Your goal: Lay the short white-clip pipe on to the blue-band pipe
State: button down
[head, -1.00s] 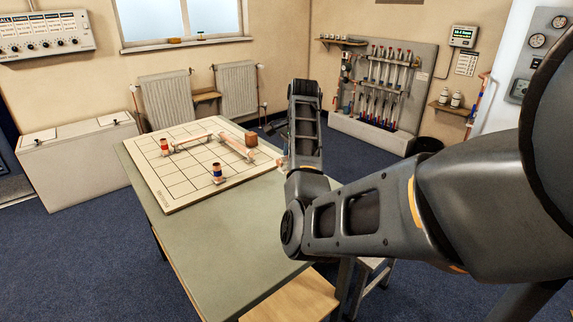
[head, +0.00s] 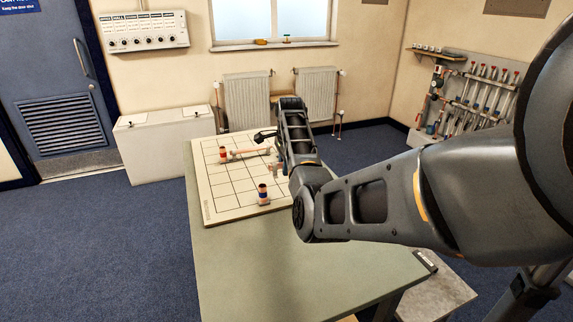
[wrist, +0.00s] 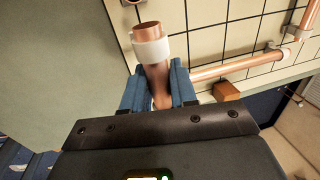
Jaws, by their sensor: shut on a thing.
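My gripper (wrist: 157,88) has two blue fingers in the wrist view. It is shut on a short copper pipe (wrist: 158,72) with a white clip (wrist: 151,50) round it near its open end. The gripping part is largely hidden behind my arm in the head view. An upright copper stub (head: 263,194) with a dark, bluish band stands at the front of the board in the head view. Another upright stub (head: 223,155) stands at the board's left. A long copper pipe (head: 250,152) lies between clips farther back; a copper pipe (wrist: 235,66) also crosses the wrist view.
The cream gridded board (head: 226,205) lies on a green-topped table (head: 250,270). A small brown block (wrist: 226,91) is close to the right of my fingers in the wrist view. My arm hides the board's right side in the head view. The table's front is clear.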

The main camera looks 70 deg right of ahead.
jog(key=b, duration=0.6)
send_over(285, 196)
jog(key=shift+s+a+f, duration=0.1)
jog(key=shift+f, duration=1.35)
jog(key=shift+s+a+f, duration=0.1)
jog(key=shift+f, duration=1.35)
jog(key=shift+f+b, duration=0.3)
jog(key=shift+f, duration=1.25)
jog(key=shift+f, duration=0.4)
jog(key=c, duration=0.8)
grip_release()
notch_tip(285, 196, up, 9)
jog(key=p, duration=0.7)
